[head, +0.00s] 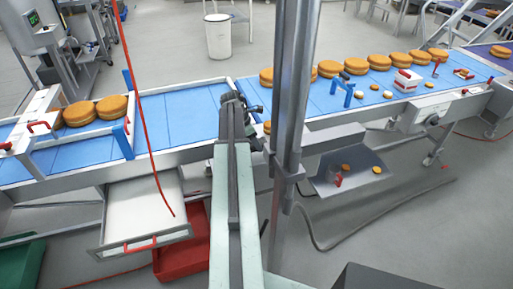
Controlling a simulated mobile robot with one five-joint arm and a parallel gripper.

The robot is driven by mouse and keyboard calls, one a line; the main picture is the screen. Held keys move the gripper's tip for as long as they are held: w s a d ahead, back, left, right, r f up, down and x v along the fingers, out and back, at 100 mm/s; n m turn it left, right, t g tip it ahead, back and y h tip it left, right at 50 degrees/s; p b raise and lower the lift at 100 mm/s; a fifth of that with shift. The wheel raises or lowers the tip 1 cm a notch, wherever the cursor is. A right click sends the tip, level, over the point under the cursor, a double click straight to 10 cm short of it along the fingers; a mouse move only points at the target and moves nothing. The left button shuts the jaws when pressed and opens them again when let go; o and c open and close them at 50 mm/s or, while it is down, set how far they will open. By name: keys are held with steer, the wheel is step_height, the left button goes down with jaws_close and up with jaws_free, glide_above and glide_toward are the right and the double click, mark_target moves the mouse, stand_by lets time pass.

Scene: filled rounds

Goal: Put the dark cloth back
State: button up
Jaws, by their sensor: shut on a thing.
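My gripper (243,105) is at the far end of my arm, over the near part of the blue conveyor belt (180,116), left of the grey post. It is shut on a small dark grey lump (230,97) that looks like the dark cloth. The fingers and the lump are close in colour, so their edges are hard to tell apart. I cannot tell whether the lump touches the belt. No other dark cloth is clear in view.
Filled rounds (112,107) sit on the belt inside a white frame at left. More rounds (357,66) line the belt at right. The grey post (291,100) stands close right of my arm. A white drawer (143,212) and red bin (184,258) are below. The belt left of my gripper is bare.

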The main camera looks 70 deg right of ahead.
steer(key=f+b, duration=0.4)
steer(key=shift+d, duration=0.25)
steer(key=shift+r, duration=0.2)
steer(key=shift+f, duration=0.2)
steer(key=o, duration=1.2)
steer(key=shift+r, duration=0.15)
steer(key=shift+r+p, duration=0.3)
steer(key=shift+p, duration=0.2)
steer(key=p+v, duration=1)
steer(key=v, duration=0.1)
steer(key=shift+w+a+r+p, duration=0.15)
steer(key=shift+w+r+p, duration=0.05)
steer(key=shift+p, duration=0.15)
